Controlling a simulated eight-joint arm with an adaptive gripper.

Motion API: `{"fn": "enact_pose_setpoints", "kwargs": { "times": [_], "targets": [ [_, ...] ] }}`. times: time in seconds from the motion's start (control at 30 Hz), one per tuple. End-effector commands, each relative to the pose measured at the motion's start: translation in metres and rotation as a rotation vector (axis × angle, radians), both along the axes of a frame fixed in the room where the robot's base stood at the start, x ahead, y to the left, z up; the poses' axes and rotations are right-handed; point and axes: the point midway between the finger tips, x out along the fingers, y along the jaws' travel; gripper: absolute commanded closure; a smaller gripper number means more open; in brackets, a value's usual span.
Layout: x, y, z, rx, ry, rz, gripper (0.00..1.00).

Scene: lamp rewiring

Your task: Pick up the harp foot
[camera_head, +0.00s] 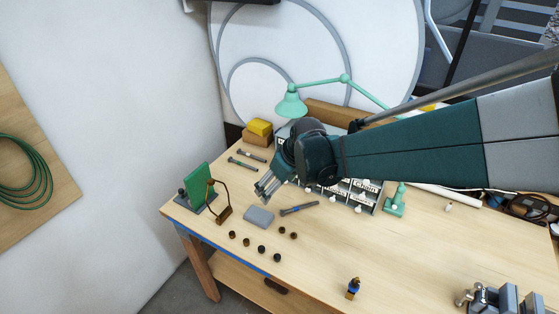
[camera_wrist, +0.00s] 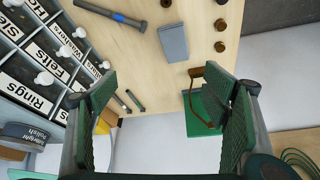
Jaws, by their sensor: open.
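The harp (camera_head: 211,188) is a thin brown loop standing near the table's left end, in front of a green plate. Its foot (camera_head: 223,214) is a small brown block at the lower end of the loop, on the table. In the wrist view the foot (camera_wrist: 197,72) shows at the top of the loop, left of the right finger. My gripper (camera_head: 264,190) is open and empty above the table, right of the harp and apart from it. In the wrist view my gripper (camera_wrist: 172,88) shows its two green finger pads spread wide.
A grey block (camera_head: 259,217) lies right of the harp, with a bolt-like tool (camera_head: 299,208) beside it. Several small dark caps (camera_head: 262,249) lie in front. The green plate (camera_head: 196,185) stands close behind the harp. A labelled drawer unit (camera_wrist: 40,62) lies to the left in the wrist view.

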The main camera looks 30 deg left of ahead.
Motion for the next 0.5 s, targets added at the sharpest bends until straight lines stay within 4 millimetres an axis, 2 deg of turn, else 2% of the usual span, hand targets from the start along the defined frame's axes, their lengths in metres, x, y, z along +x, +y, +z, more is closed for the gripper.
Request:
{"fn": "enact_pose_setpoints", "kwargs": {
  "times": [0.03,0.1,0.4,0.5],
  "targets": [
    [-0.004,0.016,-0.009,-0.002,0.003,0.027,0.25],
    [-0.011,0.035,-0.020,-0.004,0.005,0.064,0.25],
    [-0.046,0.113,-0.071,-0.015,0.016,0.215,0.25],
    [-0.058,0.133,-0.087,-0.017,0.019,0.257,0.25]
  ]
}}
